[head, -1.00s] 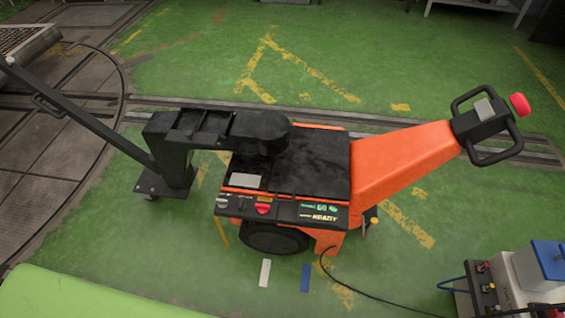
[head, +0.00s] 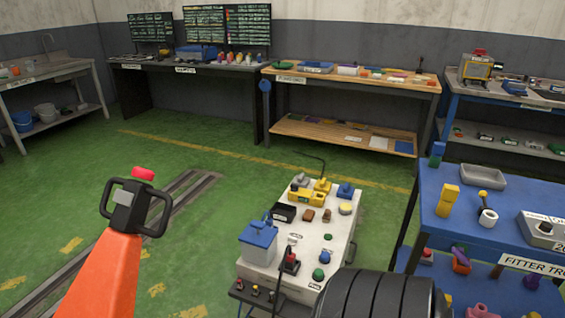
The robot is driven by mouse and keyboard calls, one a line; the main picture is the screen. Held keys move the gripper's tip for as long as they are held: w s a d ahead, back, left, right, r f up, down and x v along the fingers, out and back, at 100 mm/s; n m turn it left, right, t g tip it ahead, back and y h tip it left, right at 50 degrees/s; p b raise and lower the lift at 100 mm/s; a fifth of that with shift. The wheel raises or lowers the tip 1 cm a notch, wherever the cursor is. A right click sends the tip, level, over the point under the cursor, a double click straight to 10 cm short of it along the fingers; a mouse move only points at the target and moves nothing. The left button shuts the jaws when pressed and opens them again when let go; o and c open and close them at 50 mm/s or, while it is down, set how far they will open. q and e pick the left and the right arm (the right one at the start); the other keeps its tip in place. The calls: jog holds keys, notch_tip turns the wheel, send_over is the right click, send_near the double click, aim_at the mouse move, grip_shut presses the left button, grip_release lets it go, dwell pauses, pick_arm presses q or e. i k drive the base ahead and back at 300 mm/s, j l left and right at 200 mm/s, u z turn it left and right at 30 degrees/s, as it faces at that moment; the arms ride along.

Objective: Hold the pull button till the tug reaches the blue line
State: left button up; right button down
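The orange tug (head: 101,278) shows only by its tiller arm at the lower left. The arm ends in a black loop handle (head: 159,222) with a grey pad (head: 123,197) in its middle and a red knob (head: 143,173) on top. I cannot tell which control is the pull button. The tug's body, its display and the blue line are out of view.
A white cart (head: 330,250) with yellow tools and small boxes stands right of the tug. A blue fitter trolley (head: 470,222) is at the right. Benches (head: 345,83) line the back wall. Rails (head: 185,193) cross the green floor, which is clear at left.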

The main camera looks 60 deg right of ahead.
aim_at(319, 273)
jog(key=z, duration=2.25)
